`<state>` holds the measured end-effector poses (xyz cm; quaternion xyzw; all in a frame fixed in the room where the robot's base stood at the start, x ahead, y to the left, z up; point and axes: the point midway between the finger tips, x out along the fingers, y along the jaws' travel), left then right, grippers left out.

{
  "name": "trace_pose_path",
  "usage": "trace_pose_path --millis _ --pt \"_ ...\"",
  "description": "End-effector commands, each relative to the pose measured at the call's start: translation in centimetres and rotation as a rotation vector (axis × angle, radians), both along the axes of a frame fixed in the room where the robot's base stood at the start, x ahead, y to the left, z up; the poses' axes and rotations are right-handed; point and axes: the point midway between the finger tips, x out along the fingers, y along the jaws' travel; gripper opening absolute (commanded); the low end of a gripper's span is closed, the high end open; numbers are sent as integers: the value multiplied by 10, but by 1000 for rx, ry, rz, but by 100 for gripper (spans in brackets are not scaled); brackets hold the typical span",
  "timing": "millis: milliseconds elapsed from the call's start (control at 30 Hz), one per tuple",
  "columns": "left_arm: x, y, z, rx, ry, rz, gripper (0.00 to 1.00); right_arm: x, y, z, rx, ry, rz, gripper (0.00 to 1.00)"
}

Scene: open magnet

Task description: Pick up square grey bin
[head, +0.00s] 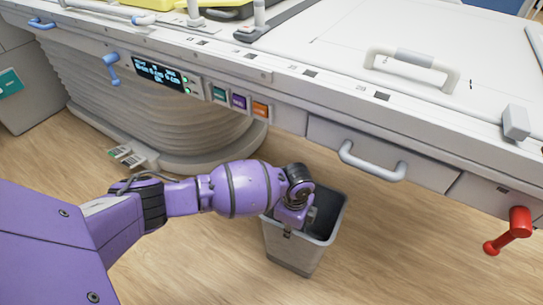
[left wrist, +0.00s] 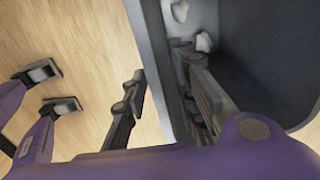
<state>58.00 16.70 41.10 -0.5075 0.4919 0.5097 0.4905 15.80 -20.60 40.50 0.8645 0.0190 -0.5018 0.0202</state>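The square grey bin (head: 294,247) stands upright on the wooden floor below the bed-like machine in the head view. My left arm reaches down to its near-left rim, and the arm hides part of the bin's opening. In the left wrist view the bin's wall (left wrist: 157,60) runs between the two fingers of my left gripper (left wrist: 165,88). One finger is outside the bin and the other is inside. Floor shows between the outer finger and the wall, so the gripper is open around the wall. My right gripper is not in view.
Small white pieces (left wrist: 204,42) lie inside the bin. The large white machine (head: 330,60) overhangs the bin's far side, with a grey drawer handle (head: 372,164) above it. A red handle (head: 512,232) hangs at right. The floor (head: 410,260) right of the bin is clear.

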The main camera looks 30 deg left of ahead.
Motion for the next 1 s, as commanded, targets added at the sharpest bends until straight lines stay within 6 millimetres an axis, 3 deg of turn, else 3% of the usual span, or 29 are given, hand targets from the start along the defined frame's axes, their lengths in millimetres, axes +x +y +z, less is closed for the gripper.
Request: trace_pose_path --millis 167,500,733,933,1000 --pt "4 -1 -11 -2 -6 0 26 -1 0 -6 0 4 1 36" --pt "4 -1 -61 -2 -7 0 26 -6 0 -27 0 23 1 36" --pt "5 -1 -61 -2 -9 0 26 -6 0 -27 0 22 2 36" --pt "5 -1 -61 -2 -9 0 1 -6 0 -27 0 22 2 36" --pt "5 -1 -61 -2 -9 0 0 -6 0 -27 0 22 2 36"
